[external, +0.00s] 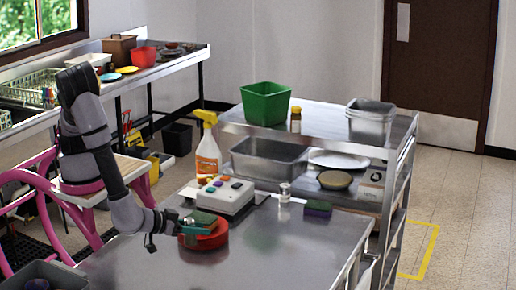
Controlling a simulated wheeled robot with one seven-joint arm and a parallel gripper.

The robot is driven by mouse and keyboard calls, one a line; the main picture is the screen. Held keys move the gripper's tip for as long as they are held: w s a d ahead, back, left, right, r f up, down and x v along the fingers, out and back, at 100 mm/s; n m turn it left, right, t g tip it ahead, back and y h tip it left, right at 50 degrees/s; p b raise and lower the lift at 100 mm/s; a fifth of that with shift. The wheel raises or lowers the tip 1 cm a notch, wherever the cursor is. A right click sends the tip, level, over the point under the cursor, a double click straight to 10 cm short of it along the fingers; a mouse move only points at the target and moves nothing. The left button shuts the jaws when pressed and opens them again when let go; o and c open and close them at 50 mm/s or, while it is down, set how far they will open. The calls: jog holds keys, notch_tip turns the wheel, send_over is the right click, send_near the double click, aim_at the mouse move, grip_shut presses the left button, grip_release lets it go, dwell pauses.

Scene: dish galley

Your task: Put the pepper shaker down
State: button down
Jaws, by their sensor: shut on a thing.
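My gripper (178,226) is low over the front left of the steel table, at the left edge of a red round dish (207,241). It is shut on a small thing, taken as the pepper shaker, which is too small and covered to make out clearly. A teal piece shows at the jaws, over the dish. I cannot tell whether the held thing touches the dish or table. A small clear shaker with a metal top (284,192) stands upright farther back on the table, apart from my gripper.
A steel cart (330,130) with a green bin (265,102) stands behind. The table's middle and right front are clear.

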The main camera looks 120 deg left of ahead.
notch_tip(320, 180, down, 8)
jog(key=shift+f, duration=0.25)
jog(key=shift+c, duration=2.1)
grip_release()
jog(key=shift+f, duration=0.15)
